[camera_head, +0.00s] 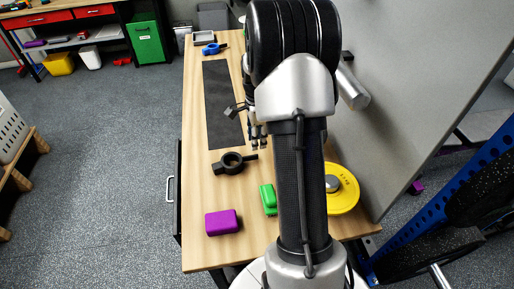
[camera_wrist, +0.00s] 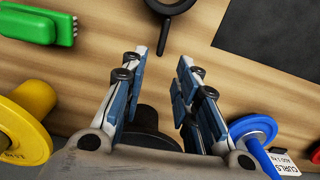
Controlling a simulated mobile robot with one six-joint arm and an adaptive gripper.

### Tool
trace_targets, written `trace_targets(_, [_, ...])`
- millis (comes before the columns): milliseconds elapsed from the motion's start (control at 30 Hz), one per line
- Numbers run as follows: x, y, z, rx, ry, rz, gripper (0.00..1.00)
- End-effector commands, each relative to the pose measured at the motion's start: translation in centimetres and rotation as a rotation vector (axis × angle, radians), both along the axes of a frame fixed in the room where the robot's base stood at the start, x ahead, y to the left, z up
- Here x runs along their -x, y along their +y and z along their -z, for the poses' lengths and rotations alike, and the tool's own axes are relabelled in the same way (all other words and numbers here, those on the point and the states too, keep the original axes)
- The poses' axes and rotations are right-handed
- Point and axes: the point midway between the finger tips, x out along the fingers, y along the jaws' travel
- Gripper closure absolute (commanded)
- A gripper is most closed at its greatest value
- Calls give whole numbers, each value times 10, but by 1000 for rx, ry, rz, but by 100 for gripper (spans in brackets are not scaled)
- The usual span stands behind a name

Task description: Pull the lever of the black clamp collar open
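The black clamp collar (camera_head: 231,163) lies on the wooden table, its short lever pointing right toward my arm. In the wrist view the collar (camera_wrist: 172,7) is cut off by the top edge, and its lever reaches down to the gap between my fingertips. My gripper (camera_wrist: 163,58) is open, with nothing held between its fingers. In the head view my gripper (camera_head: 258,143) is partly hidden by my arm and hangs just beyond and right of the collar. I cannot tell its exact height above the table.
A purple block (camera_head: 222,222) and a green brush (camera_head: 268,199) lie nearer. A yellow weight (camera_head: 345,190) is at right. A black mat (camera_head: 222,100) and a blue collar (camera_head: 212,49) lie farther back. A blue dumbbell (camera_wrist: 253,128) is close to my right finger. A grey panel (camera_head: 420,80) stands along the right.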

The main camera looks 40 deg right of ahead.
Motion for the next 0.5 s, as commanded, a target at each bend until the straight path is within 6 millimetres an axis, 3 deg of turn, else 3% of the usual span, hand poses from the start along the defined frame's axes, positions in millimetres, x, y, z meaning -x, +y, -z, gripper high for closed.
trace_targets(200, [0,0,-38,1,-2,0,72])
trace_targets(500, [1,0,-52,-1,2,0,72])
